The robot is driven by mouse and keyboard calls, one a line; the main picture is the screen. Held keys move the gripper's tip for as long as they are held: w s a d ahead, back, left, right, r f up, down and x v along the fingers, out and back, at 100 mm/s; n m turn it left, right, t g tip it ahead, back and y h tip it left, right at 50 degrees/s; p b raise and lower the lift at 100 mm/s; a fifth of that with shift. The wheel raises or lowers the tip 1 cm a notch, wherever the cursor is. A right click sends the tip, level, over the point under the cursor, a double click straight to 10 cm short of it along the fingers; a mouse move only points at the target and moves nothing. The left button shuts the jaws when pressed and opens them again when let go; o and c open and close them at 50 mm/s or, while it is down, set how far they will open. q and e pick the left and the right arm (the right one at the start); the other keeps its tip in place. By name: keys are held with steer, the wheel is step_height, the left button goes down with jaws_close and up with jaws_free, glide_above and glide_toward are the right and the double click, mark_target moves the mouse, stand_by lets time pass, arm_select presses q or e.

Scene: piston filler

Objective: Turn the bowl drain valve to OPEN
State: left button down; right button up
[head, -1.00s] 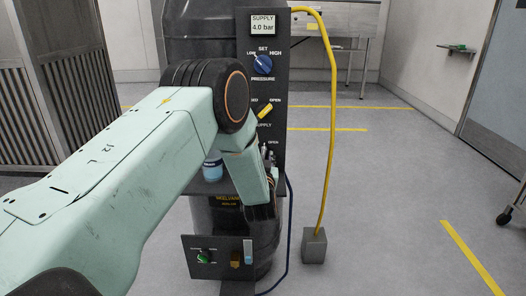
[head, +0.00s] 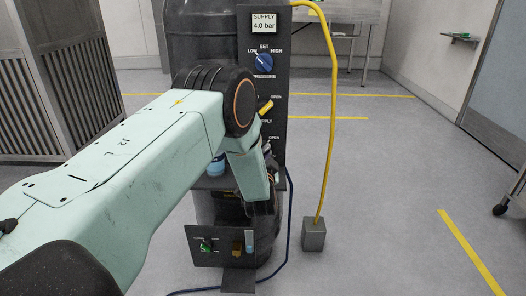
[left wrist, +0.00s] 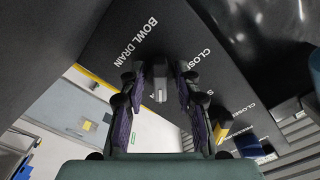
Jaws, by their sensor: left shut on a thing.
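In the left wrist view the bowl drain valve handle (left wrist: 160,84), dark grey with a pale end, stands out from the black panel (left wrist: 215,50) beside the words BOWL DRAIN. My left gripper (left wrist: 158,78) has a finger on each side of this handle and is shut on it. In the head view my left gripper (head: 268,160) is at the lower part of the upright panel (head: 275,82), mostly hidden by my own wrist. The drain handle is hidden there, with an OPEN label just above the gripper. My right gripper is not in view.
Above are a yellow supply lever (head: 266,107) and a blue pressure knob (head: 264,62). A lower control box (head: 222,246) has a green knob. A yellow hose (head: 333,120) runs down to a grey block (head: 314,235).

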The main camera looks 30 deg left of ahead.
arm_select(q)
steer(key=shift+s+f, duration=0.1)
stand_by(0.3)
steer(key=c, duration=1)
jaws_free()
steer(key=v, duration=1.2)
